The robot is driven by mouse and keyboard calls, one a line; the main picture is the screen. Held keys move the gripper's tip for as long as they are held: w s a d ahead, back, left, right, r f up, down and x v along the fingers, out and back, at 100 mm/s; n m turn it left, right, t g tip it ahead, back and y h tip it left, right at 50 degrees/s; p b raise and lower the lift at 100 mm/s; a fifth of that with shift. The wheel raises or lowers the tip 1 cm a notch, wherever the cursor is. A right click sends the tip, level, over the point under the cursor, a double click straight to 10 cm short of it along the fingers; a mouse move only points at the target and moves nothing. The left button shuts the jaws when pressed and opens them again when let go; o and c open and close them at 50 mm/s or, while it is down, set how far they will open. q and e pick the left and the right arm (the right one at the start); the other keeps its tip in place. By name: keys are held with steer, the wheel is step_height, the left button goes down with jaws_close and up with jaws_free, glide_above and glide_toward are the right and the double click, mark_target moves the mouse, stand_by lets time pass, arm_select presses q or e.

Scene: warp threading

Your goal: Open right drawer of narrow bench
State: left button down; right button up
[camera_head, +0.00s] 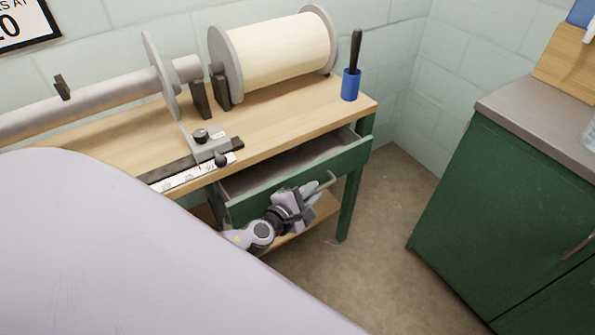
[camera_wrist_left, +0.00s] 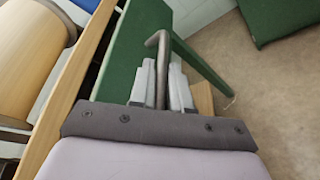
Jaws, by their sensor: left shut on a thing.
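The narrow bench (camera_head: 290,122) has a wooden top and green legs. Its right drawer (camera_head: 345,160), with a green front, stands partly open, and its dark inside shows below the top. My left gripper (camera_head: 308,194) is in front of the drawer, shut on the grey bar handle (camera_head: 328,181). In the left wrist view, the bent handle (camera_wrist_left: 157,42) passes between the pale fingers of the gripper (camera_wrist_left: 160,80), close to the green drawer front (camera_wrist_left: 125,50). My right gripper is not in view.
A large cream warp roll (camera_head: 282,52), a clamp with a scale (camera_head: 208,148) and a blue cup with a black-handled tool (camera_head: 350,85) are on the bench top. A green cabinet (camera_head: 500,205) stands at the right. Bare floor (camera_head: 375,235) lies between them.

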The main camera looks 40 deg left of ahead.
arm_select(q)
steer(key=s+d+p, duration=0.2)
steer(key=s+d, duration=0.2)
steer(key=d, duration=0.7)
steer(key=shift+s+d+p, duration=0.15)
steer(key=shift+s+p, duration=0.2)
steer(key=c, duration=1.4)
jaws_free()
steer(key=shift+c, duration=0.2)
steer(key=v, duration=0.7)
steer(key=shift+p, duration=0.45)
steer(key=shift+s, duration=0.1)
